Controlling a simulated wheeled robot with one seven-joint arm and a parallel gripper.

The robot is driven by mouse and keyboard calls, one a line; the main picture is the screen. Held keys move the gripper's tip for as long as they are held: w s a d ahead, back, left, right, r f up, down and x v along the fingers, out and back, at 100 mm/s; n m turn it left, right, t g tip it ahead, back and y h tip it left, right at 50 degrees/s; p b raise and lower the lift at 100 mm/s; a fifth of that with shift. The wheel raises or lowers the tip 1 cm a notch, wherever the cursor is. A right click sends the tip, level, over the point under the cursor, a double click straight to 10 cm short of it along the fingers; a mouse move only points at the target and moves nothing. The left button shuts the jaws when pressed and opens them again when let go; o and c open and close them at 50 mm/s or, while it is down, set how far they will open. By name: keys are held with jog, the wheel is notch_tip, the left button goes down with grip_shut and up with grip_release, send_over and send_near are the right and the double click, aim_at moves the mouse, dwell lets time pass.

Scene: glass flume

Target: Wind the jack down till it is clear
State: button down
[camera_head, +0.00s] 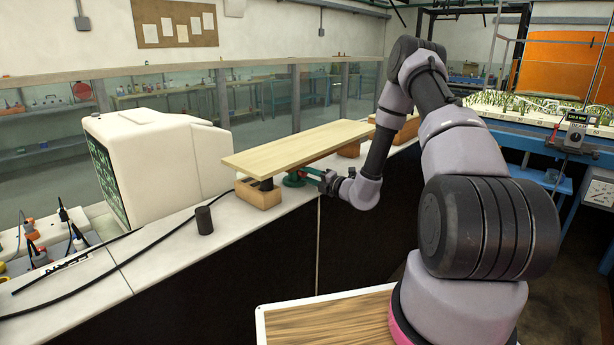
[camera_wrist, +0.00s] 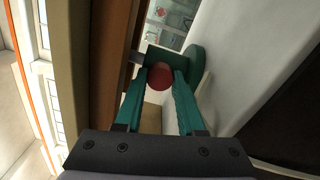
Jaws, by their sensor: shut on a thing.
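The jack (camera_head: 295,180) is green and stands on the white counter under a pale wooden board (camera_head: 300,146). In the wrist view the jack's round green base (camera_wrist: 196,64) shows beyond a red round knob (camera_wrist: 160,77). My gripper (camera_head: 317,174) reaches in from the right, low beside the board. In the wrist view its green fingers (camera_wrist: 160,84) are shut on the red knob, one on each side. The jack's top is hidden by the board in the head view, and I cannot tell whether it touches the board.
The board spans a near wooden block (camera_head: 258,195) and a block (camera_head: 348,150) further back. A white monitor (camera_head: 165,150) stands left. A wood-topped tray (camera_head: 330,325) is at the bottom.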

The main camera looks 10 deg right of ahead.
jog(key=n, duration=0.6)
jog(key=shift+s+f+n, duration=0.1)
jog(key=shift+n, duration=0.2)
dwell(0.4)
jog(key=c, duration=0.5)
grip_release()
jog(key=shift+d, duration=0.1)
jog(key=v, duration=1)
jog(key=shift+s+d, duration=0.15)
jog(key=shift+s, duration=0.15)
